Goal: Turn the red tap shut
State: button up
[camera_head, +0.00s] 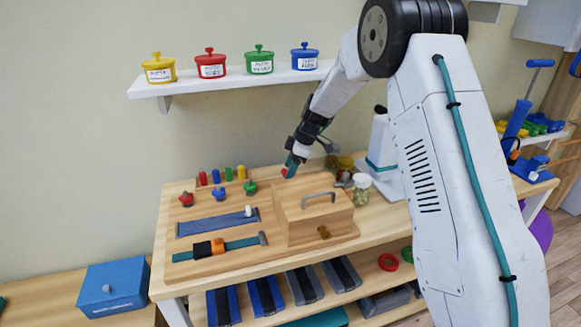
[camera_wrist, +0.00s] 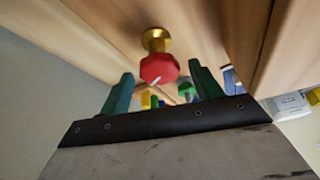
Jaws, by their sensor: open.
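The red tap (camera_wrist: 158,69) is a red faceted knob with a white mark, on a round brass base (camera_wrist: 155,38) fixed to a wooden surface. In the wrist view it appears between my two green fingers, with space on both sides. My gripper (camera_head: 291,163) is open, at the back left of the wooden box (camera_head: 316,212) in the head view. A small red patch (camera_head: 285,172) shows by its fingertips, probably the tap. The tap's mounting is hidden there, and I cannot tell how far it is turned.
Red (camera_head: 186,199), blue (camera_head: 219,194) and green (camera_head: 250,188) knobs stand on the board left of the box, with several coloured pegs behind. A glass jar (camera_head: 361,190) stands right of the box. A shelf (camera_head: 228,84) with lidded pots is above.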

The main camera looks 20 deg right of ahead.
jog(key=c, duration=1)
jog(key=shift+m, duration=0.3)
